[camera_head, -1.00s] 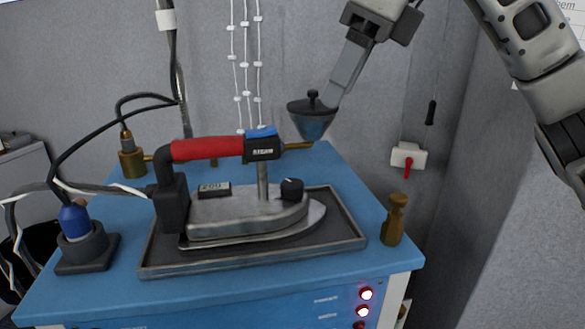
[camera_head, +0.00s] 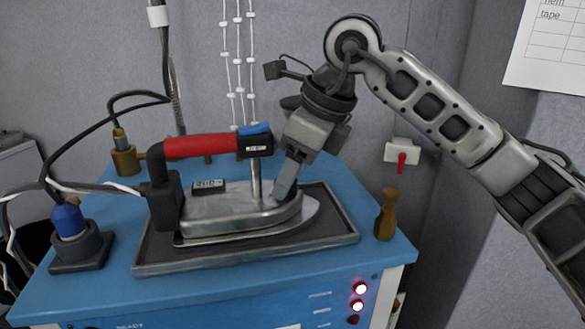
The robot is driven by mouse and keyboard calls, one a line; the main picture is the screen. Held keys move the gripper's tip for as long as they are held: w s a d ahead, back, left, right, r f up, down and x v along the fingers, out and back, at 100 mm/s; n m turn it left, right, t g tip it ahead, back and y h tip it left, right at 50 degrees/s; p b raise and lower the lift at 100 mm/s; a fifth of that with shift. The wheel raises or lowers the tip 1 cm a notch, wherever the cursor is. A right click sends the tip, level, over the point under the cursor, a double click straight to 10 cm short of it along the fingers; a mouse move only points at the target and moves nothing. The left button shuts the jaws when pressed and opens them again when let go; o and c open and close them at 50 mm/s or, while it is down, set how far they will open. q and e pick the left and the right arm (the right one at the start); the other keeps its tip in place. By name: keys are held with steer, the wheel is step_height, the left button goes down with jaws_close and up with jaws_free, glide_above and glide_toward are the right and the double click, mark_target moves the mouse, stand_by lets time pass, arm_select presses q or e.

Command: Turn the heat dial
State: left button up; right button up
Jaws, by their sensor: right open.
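An iron (camera_head: 235,210) with a red handle (camera_head: 200,146) rests on a dark metal tray (camera_head: 150,264) on the blue bench. A small display (camera_head: 208,187) sits on its top; its digits are hard to read. The black heat dial on the iron's top front is hidden behind my right gripper, so I cannot tell whether the fingers touch it. My right gripper (camera_head: 286,183) points down from above, open, with its fingertips low over the front of the iron where the dial sits. My left gripper is not in view.
A brass peg (camera_head: 387,215) is at the bench's right edge. A blue-capped plug (camera_head: 70,222) and cables are at left. A red-levered wall switch (camera_head: 402,154) is behind right.

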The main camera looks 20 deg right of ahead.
steer(key=shift+f, duration=0.15)
steer(key=c, duration=1)
